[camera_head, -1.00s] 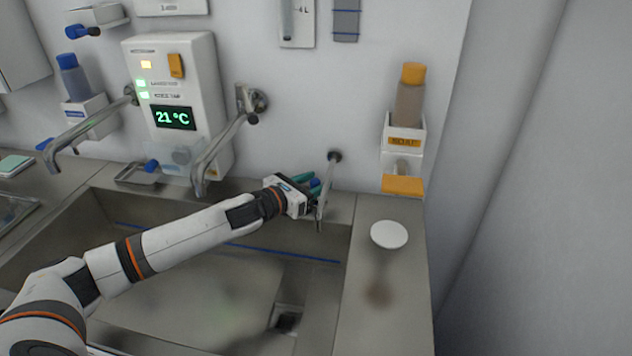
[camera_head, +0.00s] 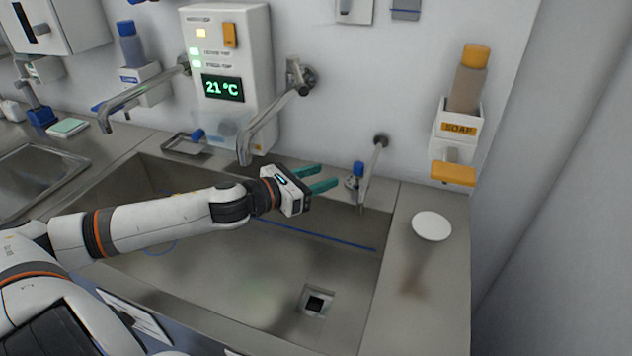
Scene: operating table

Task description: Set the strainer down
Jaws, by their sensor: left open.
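My left gripper (camera_head: 328,177) is over the back of the sink (camera_head: 250,285), its two teal fingers apart and nothing between them. It points right, towards the small tap with a blue knob (camera_head: 358,168), with a gap between. No strainer can be made out for certain. A square drain with a dark opening (camera_head: 316,303) is in the sink floor. A flat white disc (camera_head: 432,225) lies on the right counter; I cannot tell what it is. A thin blue curve (camera_head: 163,248) shows in the sink, partly behind my left arm. My right gripper is not in view.
A long curved spout (camera_head: 262,128) reaches out over the sink's back edge. A soap dispenser (camera_head: 457,130) hangs above the right counter (camera_head: 412,310). A small metal tray (camera_head: 185,143) sits behind the sink. The front right counter is clear.

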